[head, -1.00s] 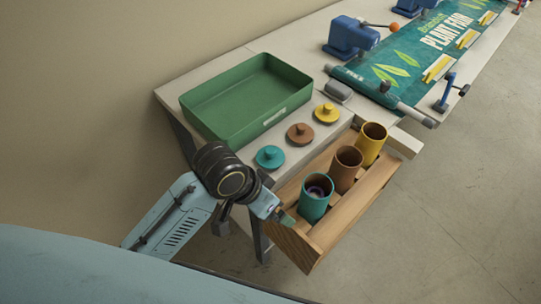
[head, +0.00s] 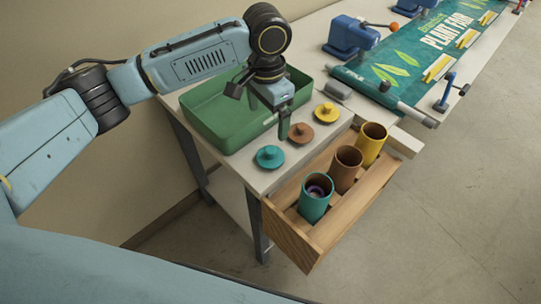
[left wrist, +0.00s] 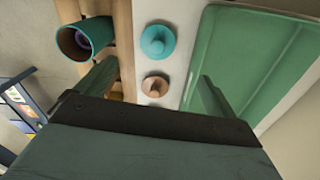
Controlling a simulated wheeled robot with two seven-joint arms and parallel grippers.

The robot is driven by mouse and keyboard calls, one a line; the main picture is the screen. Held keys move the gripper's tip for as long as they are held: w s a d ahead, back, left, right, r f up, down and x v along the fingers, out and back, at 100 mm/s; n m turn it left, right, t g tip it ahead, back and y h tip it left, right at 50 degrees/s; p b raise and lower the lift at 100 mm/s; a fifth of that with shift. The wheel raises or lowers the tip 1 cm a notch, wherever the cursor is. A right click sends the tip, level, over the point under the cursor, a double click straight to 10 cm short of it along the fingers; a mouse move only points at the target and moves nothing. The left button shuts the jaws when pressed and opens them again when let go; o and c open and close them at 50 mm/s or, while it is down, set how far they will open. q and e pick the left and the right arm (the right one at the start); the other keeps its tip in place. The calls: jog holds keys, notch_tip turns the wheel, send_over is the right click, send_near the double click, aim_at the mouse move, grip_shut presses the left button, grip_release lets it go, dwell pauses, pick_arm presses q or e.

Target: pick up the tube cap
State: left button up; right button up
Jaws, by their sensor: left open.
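Three round tube caps with knobs lie in a row on the bench: a teal cap (head: 270,156), a brown cap (head: 299,132) and a yellow cap (head: 326,112). My left gripper (head: 283,122) is open and empty, pointing down above the bench between the green tray and the caps. In the left wrist view the teal cap (left wrist: 157,42) and the brown cap (left wrist: 155,86) show between its spread fingers (left wrist: 157,72). The yellow cap is not seen there. The right gripper is not in view.
A green tray (head: 215,138) stands behind the caps. A wooden rack (head: 330,228) at the bench front holds a teal tube (head: 314,203) with something rolled inside, a brown tube (head: 346,172) and a yellow tube (head: 371,146). A banner (head: 420,50) and blue clamps lie farther right.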

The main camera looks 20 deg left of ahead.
aim_at(270, 150)
pick_arm(q)
notch_tip(270, 150, down, 8)
jog(key=shift+r+b, duration=0.1)
jog(key=shift+b, duration=0.4)
jog(key=f, duration=0.5)
jog(key=shift+d+f+b, duration=0.1)
jog(key=shift+d+b, duration=0.2)
jog(key=shift+b, duration=0.1)
jog(key=c, duration=1)
